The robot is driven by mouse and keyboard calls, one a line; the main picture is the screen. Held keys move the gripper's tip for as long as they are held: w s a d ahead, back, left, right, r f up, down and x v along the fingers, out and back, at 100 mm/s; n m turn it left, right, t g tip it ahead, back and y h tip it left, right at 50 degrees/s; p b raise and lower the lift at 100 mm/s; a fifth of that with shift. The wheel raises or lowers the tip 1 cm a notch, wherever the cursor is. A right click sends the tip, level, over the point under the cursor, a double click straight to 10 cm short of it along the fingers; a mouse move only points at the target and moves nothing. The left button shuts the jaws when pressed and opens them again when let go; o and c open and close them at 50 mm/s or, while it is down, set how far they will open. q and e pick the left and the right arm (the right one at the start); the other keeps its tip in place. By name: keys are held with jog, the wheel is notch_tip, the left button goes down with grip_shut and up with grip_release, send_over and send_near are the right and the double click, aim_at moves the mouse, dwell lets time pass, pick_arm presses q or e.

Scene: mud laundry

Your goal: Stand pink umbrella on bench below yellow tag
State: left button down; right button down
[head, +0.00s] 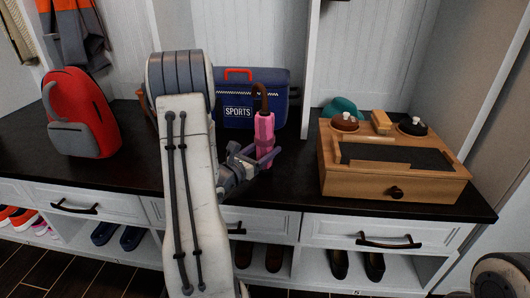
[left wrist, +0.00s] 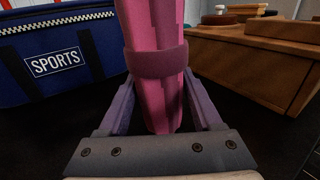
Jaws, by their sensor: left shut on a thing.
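The pink umbrella (head: 265,131) stands upright, its dark curved handle at the top, in front of the blue sports bag in the head view. My left gripper (head: 266,160) is shut on its lower part. In the left wrist view the umbrella (left wrist: 155,60) is between the two purple fingers of the gripper (left wrist: 158,105), with its lower end close to the dark bench top (head: 298,169). I cannot tell whether it touches the bench. No yellow tag shows in either view. My right gripper is not in view.
The blue sports bag (head: 238,112) is behind the umbrella. A wooden box (head: 373,182) stands to the right, a red backpack (head: 92,105) to the left. A white divider (head: 312,60) rises between bag and box. Shoes sit in cubbies below.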

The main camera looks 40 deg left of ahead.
pick_arm(q)
jog(key=shift+c, duration=0.3)
grip_release()
jog(key=shift+s+r, duration=0.1)
jog(key=shift+s, duration=0.05)
jog(key=s+p, duration=0.2)
jog(key=s, duration=0.6)
jog(key=shift+s, duration=0.15)
jog(key=shift+s+d+r+p, duration=0.1)
jog(key=shift+s+r+p, duration=0.05)
jog(key=shift+s+p, duration=0.95)
jog(key=shift+s+d+f, duration=0.1)
jog(key=shift+s+f, duration=0.1)
jog(key=shift+s, duration=0.45)
